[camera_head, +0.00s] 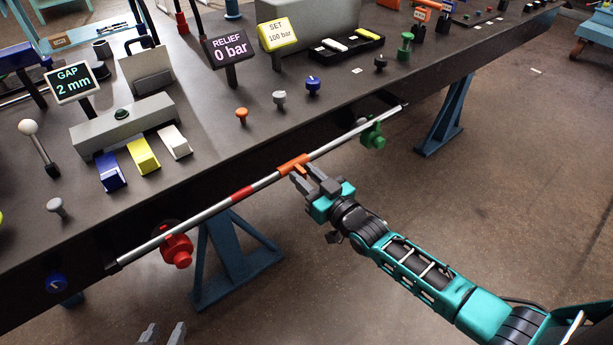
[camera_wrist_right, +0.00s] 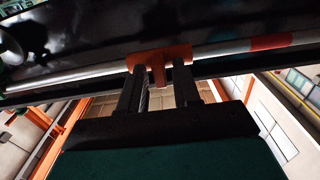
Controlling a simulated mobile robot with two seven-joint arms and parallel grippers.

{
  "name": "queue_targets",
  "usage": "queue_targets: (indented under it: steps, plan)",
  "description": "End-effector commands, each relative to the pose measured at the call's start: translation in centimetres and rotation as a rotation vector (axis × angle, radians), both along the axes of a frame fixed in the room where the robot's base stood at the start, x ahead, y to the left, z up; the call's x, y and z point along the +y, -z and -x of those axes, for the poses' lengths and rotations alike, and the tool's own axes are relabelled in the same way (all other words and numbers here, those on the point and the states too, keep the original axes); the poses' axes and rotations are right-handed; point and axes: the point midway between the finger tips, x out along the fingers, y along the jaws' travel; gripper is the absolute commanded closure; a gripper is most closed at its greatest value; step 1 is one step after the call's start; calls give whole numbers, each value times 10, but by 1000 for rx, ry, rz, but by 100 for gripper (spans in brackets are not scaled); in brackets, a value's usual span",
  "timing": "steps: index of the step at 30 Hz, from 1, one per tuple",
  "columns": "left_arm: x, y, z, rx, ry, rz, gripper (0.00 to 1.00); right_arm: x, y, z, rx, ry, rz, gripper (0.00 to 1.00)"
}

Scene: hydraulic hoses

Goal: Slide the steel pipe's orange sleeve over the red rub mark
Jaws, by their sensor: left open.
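A steel pipe (camera_head: 205,214) runs along the bench's front side. Its orange sleeve (camera_head: 293,164) sits right of the red rub mark (camera_head: 242,193), with bare pipe between them. In the right wrist view the sleeve (camera_wrist_right: 172,56) has a short tab pointing between my fingers, and the red mark (camera_wrist_right: 271,43) is to the right. My right gripper (camera_head: 308,178) is at the sleeve, its fingers apart on either side of the tab with a gap showing. My left gripper (camera_head: 162,332) is open and empty at the bottom edge, below the pipe, mostly out of frame.
A red valve (camera_head: 177,250) hangs under the pipe's left part and a green valve (camera_head: 373,136) is near its right end. The bench top (camera_head: 210,130) holds knobs, coloured blocks and display signs. Blue bench legs (camera_head: 225,260) stand behind the pipe. The floor in front is clear.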

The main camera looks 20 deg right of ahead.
Motion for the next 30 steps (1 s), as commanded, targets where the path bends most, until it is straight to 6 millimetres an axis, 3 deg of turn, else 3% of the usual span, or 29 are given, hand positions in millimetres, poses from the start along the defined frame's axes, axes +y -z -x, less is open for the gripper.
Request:
queue_targets:
  steps: [10,30]
  plan:
    - [0,0,0,-1,-1,0,57,0,0,0,0,0,0,100]
    - [2,1,2,4,-4,-2,57,0,0,0,0,0,0,100]
